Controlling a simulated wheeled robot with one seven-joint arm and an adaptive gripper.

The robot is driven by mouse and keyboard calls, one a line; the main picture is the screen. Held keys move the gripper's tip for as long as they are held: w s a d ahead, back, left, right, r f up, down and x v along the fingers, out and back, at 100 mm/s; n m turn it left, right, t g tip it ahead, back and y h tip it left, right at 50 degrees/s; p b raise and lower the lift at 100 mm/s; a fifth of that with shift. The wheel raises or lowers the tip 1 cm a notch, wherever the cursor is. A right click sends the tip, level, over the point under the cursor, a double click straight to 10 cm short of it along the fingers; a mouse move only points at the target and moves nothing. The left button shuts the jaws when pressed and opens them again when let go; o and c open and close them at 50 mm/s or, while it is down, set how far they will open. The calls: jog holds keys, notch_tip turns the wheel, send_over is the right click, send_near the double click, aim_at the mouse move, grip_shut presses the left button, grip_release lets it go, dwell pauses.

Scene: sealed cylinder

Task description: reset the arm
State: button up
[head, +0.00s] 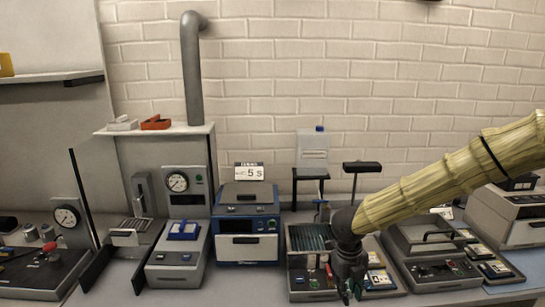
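My arm (440,175), with a pale, ribbed, bamboo-like covering, reaches in from the right edge and slopes down to the left. It ends in a dark wrist and my gripper (346,292), which points down in front of a bench device with a dark ribbed top (309,238). The gripper is small and dark here. I cannot tell whether its fingers are open or shut, whether they hold anything, or whether they touch the device. The arm hides part of the bench and wall behind it.
A blue boxy device (245,225) stands left of my gripper, and a grey device with a blue pad (182,240) is further left. A lidded grey device (430,250) is close on the right. A white container (312,150) sits on a stand behind. Above the bench, the space before the brick wall is mostly clear.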

jog(key=s+d+f+n+t+h+b, duration=0.1)
jog(key=s+d+f+n, duration=0.1)
jog(key=s+f+n, duration=0.35)
jog(key=s+d+f+n+t+h+b, duration=0.1)
jog(key=s+f+n, duration=0.2)
jog(key=f+n, duration=0.55)
jog(key=s+d+f+n+t+b, duration=0.1)
jog(key=s+d+f+n, duration=0.3)
jog(key=f, duration=0.7)
jog(key=s+a+f+n+g+y, duration=0.1)
jog(key=s+f+n, duration=0.2)
jog(key=s+n, duration=0.2)
jog(key=s+a+f+n+g+y+b, duration=0.1)
jog(key=s+f+n, duration=0.3)
jog(key=s, duration=0.7)
jog(key=s+a+f+n+g+y+b, duration=0.1)
jog(key=s+a+f+n, duration=0.2)
jog(key=s, duration=0.6)
jog(key=f+n, duration=0.1)
jog(key=n, duration=0.1)
jog(key=shift+a+n+y, duration=0.15)
jog(key=shift+n+y, duration=0.15)
